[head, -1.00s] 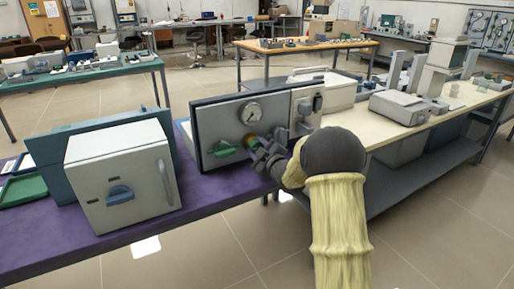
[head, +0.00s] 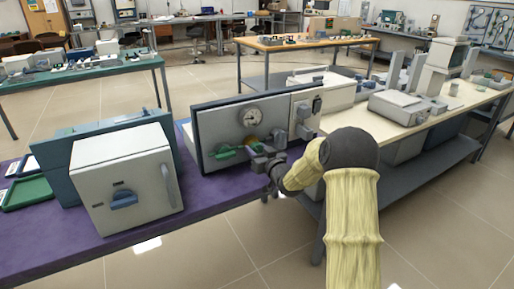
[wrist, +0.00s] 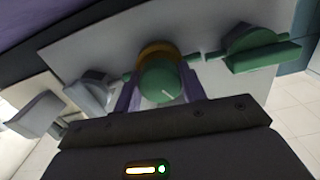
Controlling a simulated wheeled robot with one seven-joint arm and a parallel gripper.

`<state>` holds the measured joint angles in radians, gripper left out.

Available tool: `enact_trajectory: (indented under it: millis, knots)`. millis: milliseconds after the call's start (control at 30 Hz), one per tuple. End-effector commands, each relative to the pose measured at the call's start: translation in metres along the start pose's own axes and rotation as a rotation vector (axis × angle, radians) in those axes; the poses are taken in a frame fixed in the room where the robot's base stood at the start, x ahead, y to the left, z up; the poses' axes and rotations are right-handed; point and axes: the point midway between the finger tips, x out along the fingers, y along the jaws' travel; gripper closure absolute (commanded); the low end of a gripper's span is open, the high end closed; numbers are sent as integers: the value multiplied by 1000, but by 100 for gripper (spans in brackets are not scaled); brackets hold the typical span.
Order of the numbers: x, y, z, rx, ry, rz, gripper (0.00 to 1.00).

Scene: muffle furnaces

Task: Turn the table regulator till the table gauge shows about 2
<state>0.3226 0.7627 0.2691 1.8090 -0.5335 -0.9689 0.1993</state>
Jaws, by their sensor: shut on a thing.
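In the head view my gripper (head: 262,158) is at the panel below the gauge and hides most of the knob.
A green lever handle (wrist: 262,48) sits beside the regulator on a pipe. Grey fittings (head: 304,118) stick out at the panel's right. A white furnace (head: 124,180) stands on the purple table top (head: 228,185) at left. A cream bench (head: 380,125) is at right.

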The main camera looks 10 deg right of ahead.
Motion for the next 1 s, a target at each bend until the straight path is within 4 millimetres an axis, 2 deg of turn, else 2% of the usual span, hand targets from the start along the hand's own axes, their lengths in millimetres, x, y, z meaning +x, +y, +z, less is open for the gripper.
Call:
enact_trajectory:
  millis: [200, 433, 1000]
  knots:
    - [-1, 0, 1, 182, -6, 2, 82]
    - [-1, 0, 2, 304, -6, 2, 82]
    - [-1, 0, 3, 355, -7, 1, 82]
